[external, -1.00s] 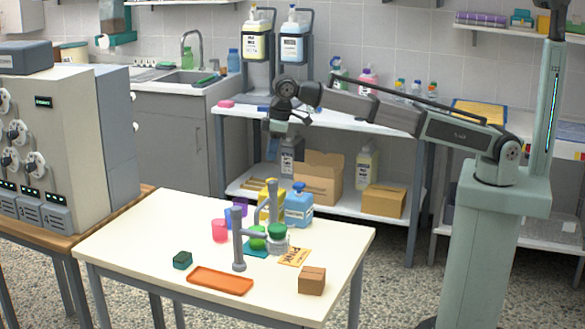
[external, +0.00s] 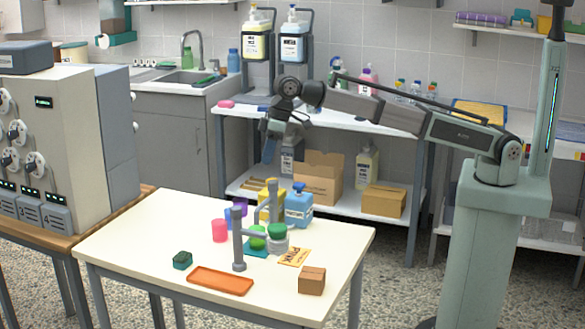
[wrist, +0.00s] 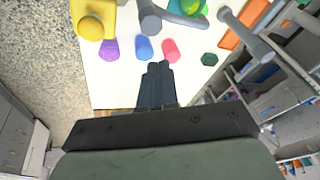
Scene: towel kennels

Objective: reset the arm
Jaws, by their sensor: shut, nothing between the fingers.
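My gripper (external: 269,150) hangs in the air above the back of the white table (external: 135,225), pointing down, apart from everything on it. In the wrist view my gripper (wrist: 157,66) is shut, its fingers together with nothing between them. Beneath it in that view are a purple cup (wrist: 109,49), a blue cup (wrist: 144,49) and a pink cup (wrist: 171,50). The pink cup also shows in the external view (external: 219,230).
On the table stand a grey post frame (external: 238,240), a blue jug (external: 299,207), an orange tray (external: 220,281), a green block (external: 182,260) and a brown box (external: 312,280). A shelf bench (external: 340,122) with bottles is behind. A grey machine (external: 60,120) stands left.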

